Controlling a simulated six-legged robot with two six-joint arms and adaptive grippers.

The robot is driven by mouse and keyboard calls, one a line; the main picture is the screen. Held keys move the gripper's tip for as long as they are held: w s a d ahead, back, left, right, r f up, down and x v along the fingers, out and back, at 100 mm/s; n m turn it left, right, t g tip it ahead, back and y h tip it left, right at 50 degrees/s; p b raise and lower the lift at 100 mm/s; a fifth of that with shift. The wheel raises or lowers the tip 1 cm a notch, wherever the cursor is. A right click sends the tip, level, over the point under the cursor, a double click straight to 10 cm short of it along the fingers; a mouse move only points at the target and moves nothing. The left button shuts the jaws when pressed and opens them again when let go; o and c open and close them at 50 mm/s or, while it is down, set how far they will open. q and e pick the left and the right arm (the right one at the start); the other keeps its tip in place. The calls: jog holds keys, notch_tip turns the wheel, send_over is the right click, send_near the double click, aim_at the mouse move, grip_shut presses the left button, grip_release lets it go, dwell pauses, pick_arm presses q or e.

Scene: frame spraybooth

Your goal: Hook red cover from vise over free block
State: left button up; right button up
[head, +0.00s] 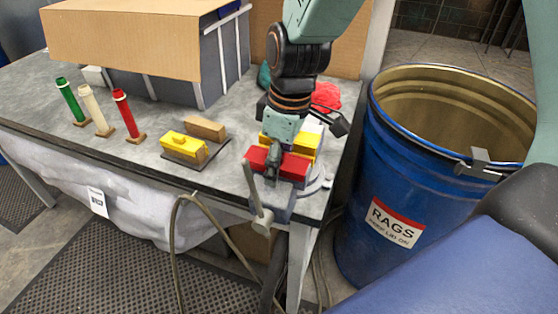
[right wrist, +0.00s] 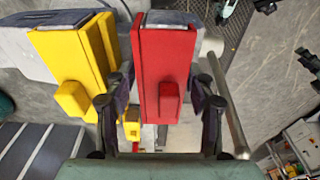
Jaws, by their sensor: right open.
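A red cover (head: 295,168) with a raised grip tab sits at the front of the grey vise (head: 283,204) at the table's right end. A yellow cover (head: 304,143) sits behind it. My right gripper (head: 272,152) is over the red cover and hides part of it. In the right wrist view, its open fingers (right wrist: 163,92) stand on either side of the red cover (right wrist: 165,52), with gaps visible; the yellow cover (right wrist: 68,55) is left of them. The free tan block (head: 206,127) stands bare on a dark plate, behind a block wearing another yellow cover (head: 184,145). My left gripper is not in view.
Green, cream and red tubes (head: 127,115) stand on wooden feet at the left. A grey booth with a cardboard top (head: 140,35) stands behind. A red rag (head: 326,95) lies near the vise. A blue drum (head: 385,175) stands right of the table.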

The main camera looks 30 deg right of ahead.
jog(key=shift+s+r, duration=0.1)
jog(key=shift+w+a, duration=0.25)
jog(key=shift+a, duration=0.2)
jog(key=c, duration=0.3)
jog(key=shift+w, duration=0.1)
jog(key=shift+c, duration=0.7)
jog(key=shift+d, duration=0.2)
jog(key=shift+c, duration=0.7)
jog(key=shift+s+d, duration=0.15)
jog(key=shift+s, duration=0.1)
jog(key=c, duration=0.3)
jog(key=shift+c, duration=0.3)
jog(key=shift+w, duration=0.1)
